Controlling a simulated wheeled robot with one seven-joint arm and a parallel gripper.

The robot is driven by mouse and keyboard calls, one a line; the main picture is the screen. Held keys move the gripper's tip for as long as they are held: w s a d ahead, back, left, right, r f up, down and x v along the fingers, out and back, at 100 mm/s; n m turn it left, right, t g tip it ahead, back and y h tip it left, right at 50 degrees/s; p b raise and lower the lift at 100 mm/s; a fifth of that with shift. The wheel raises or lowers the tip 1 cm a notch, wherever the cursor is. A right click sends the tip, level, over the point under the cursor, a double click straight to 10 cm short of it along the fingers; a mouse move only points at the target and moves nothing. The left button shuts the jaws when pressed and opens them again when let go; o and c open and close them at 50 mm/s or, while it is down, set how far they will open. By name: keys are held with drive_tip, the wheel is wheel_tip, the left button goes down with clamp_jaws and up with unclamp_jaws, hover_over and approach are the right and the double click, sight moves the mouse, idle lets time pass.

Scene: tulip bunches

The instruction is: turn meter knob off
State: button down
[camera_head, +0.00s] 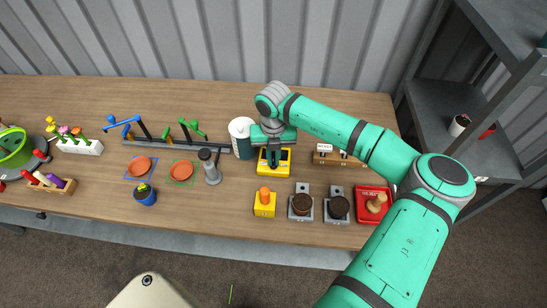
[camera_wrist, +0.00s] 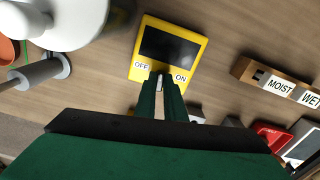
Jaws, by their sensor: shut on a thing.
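The meter (camera_head: 283,170) is a yellow box with a dark screen, lying on the wooden table. In the wrist view the meter (camera_wrist: 187,33) shows its black screen, with an OFF label at lower left and an ON label at lower right. My gripper (camera_head: 273,157) is over the meter's front part. In the wrist view my gripper (camera_wrist: 164,88) has its green fingers close together between the two labels, shut on the small knob there. The fingers hide most of the knob, so I cannot tell which way it points.
A white and dark canister (camera_head: 242,137) stands just left of the meter. A grey post (camera_head: 209,168) is farther left. A wooden block with MOIST and WET labels (camera_wrist: 257,77) is to the right. A yellow block with an orange top (camera_head: 264,206) stands in front.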

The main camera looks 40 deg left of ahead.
sight(273, 162)
drive_tip(key=shift+s+f+n, duration=0.1)
drive_tip(key=shift+s+n, duration=0.1)
drive_tip(key=shift+n, duration=1.8)
drive_tip(key=c, duration=1.8)
unclamp_jaws()
drive_tip(key=shift+c, duration=0.2)
drive_tip(key=shift+w, duration=0.1)
wheel_tip(273, 162, up, 11)
